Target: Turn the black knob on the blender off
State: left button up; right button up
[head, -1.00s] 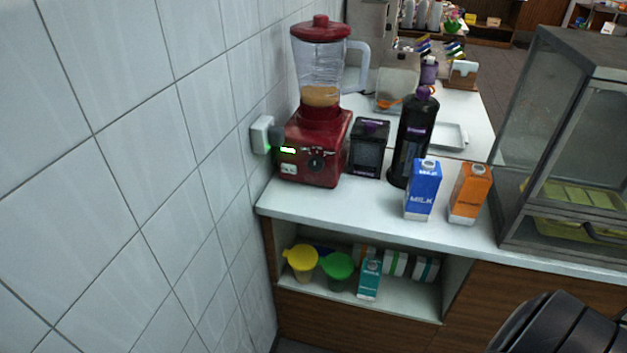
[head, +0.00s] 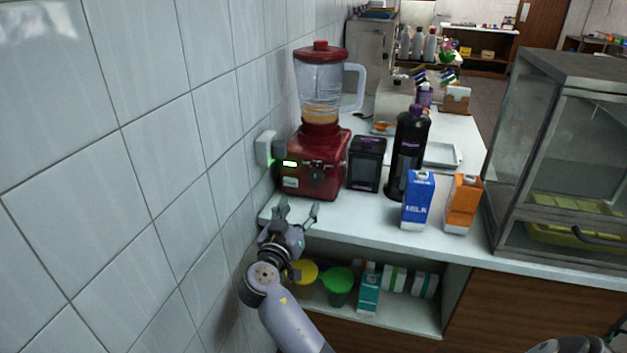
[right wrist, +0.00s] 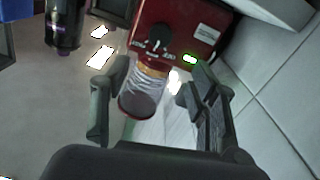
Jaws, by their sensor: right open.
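The red blender (head: 315,150) stands on the white counter against the tiled wall, its clear jar holding some orange-brown contents. Its round black knob (head: 316,174) is on the front, right of a lit display. The right wrist view is upside down and shows the knob (right wrist: 158,38) with a light pointer mark and small lettering; I cannot tell its setting. My right gripper (head: 299,212) is open and empty at the counter's front edge, below the blender's front and apart from the knob. Its fingers (right wrist: 157,80) frame the jar in the wrist view.
A black box (head: 367,165), a tall dark bottle (head: 408,155), a milk carton (head: 418,201) and an orange carton (head: 462,204) stand right of the blender. A glass case (head: 560,150) is further right. A wall outlet (head: 265,148) is beside the blender. The shelf below holds cups and cartons.

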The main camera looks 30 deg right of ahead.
aim_at(315, 179)
jog(key=p+x, duration=0.2)
jog(key=x, duration=0.9)
jog(key=shift+w+d, duration=0.2)
jog(key=shift+d, duration=0.1)
jog(key=shift+w+d, duration=0.35)
jog(key=shift+d, duration=0.1)
jog(key=shift+c, duration=0.3)
jog(key=shift+f, duration=0.1)
jog(key=c, duration=1.1)
